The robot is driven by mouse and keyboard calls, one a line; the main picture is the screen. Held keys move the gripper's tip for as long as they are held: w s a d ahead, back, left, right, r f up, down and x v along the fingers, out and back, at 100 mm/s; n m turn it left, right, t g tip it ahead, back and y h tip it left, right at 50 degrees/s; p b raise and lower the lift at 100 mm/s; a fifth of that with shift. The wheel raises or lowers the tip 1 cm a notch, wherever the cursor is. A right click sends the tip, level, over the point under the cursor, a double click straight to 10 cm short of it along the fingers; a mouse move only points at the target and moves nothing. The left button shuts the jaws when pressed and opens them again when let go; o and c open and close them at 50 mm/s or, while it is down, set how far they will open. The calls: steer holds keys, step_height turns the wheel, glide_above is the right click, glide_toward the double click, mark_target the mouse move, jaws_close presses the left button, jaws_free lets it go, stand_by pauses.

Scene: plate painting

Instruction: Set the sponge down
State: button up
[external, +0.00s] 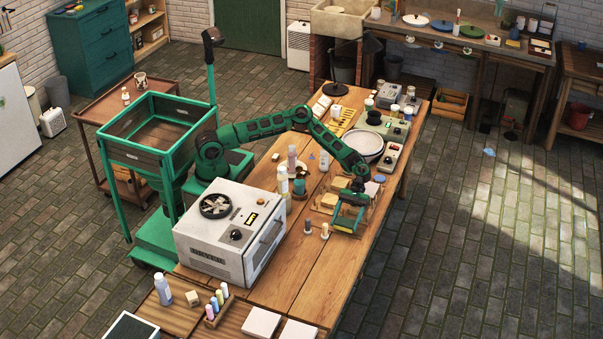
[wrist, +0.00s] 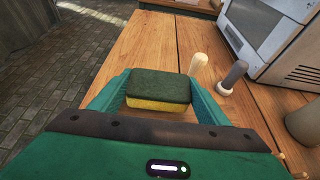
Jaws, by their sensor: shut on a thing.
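The sponge (wrist: 157,92), yellow below with a dark green scouring layer on top, sits level between the two green fingers of my gripper (wrist: 158,98) in the wrist view. My gripper is shut on it, one finger at each short end. In the external view my gripper (external: 348,214) points down at the right part of the wooden worktable (external: 291,268). The sponge is small and mostly covered by the fingers there. I cannot tell whether its underside touches the wood.
Two small upright tools (external: 324,230) stand just left of my gripper. A white kiln-like box (external: 215,243) stands farther left, and bottles (external: 284,185) stand behind. The table's right edge is near my gripper. Bare wood lies in front.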

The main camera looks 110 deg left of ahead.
steer(key=shift+f, duration=0.7)
steer(key=shift+f, duration=0.35)
steer(key=shift+f, duration=0.25)
